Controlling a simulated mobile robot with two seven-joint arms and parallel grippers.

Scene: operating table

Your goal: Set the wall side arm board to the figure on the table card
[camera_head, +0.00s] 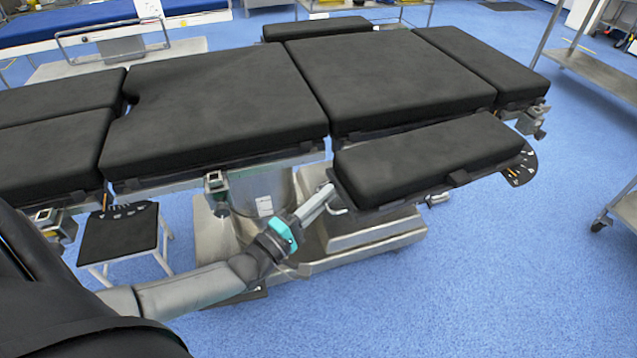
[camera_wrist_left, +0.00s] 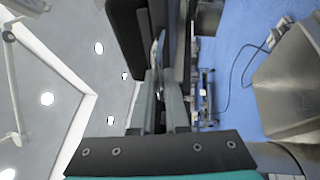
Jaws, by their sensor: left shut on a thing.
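The near arm board (camera_head: 430,155) is a black pad along the near side of the operating table (camera_head: 215,95). A dark dial plate (camera_head: 520,165) with pale marks shows at its right end; its figures are too small to read. My left gripper (camera_head: 329,192) is shut on a thin metal handle (camera_head: 341,210) at the board's left end. The wrist view shows the fingers (camera_wrist_left: 160,95) close together by the pad's dark edge, partly hiding the held part. Another arm board (camera_head: 315,28) is on the far side. I cannot tell which is wall side. My right gripper is out of view.
A white card (camera_head: 148,8) stands at the back left; its print is unreadable. The table's steel base (camera_head: 370,230) is below my left gripper. A step stool (camera_head: 120,235) stands at left and a steel trolley (camera_head: 590,70) at right. Blue floor in front is clear.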

